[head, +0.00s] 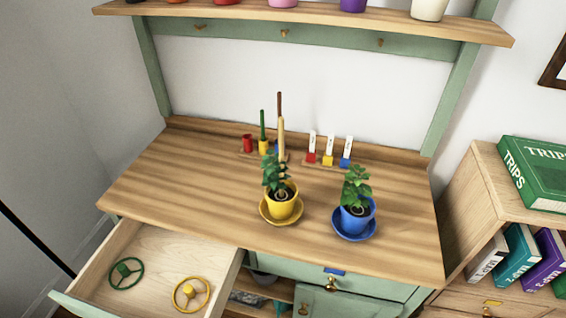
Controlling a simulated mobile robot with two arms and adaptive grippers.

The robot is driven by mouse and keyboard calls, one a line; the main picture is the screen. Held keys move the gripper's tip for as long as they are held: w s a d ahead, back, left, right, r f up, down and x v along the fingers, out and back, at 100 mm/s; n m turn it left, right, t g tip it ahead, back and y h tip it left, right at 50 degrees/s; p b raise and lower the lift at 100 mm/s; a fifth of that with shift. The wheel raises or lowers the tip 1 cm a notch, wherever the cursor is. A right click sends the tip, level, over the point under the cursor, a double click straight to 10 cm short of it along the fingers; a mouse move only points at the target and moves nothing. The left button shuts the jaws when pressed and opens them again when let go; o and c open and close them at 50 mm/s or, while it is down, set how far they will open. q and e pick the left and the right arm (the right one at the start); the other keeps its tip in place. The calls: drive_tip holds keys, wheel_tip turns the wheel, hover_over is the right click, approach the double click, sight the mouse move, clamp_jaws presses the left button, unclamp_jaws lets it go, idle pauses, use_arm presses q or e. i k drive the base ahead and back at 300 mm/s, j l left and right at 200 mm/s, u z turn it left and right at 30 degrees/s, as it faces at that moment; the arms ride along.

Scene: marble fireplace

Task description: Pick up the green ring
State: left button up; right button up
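The green ring (140,274) lies flat in the open wooden drawer (150,250) at the lower left of the head view. It is a thin dark green hoop with spokes and a hub, like a small wheel. A similar yellow ring (206,295) lies to its right in the same drawer, apart from it. Neither of my grippers shows in the head view.
The drawer juts out from a wooden-topped green desk (190,180). On the desk stand a yellow potted plant (283,207), a blue potted plant (356,217) and small coloured holders at the back. A shelf (330,15) hangs above. A bookcase (480,200) stands at right.

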sight(125, 271)
drive_tip(key=u, duration=1.45)
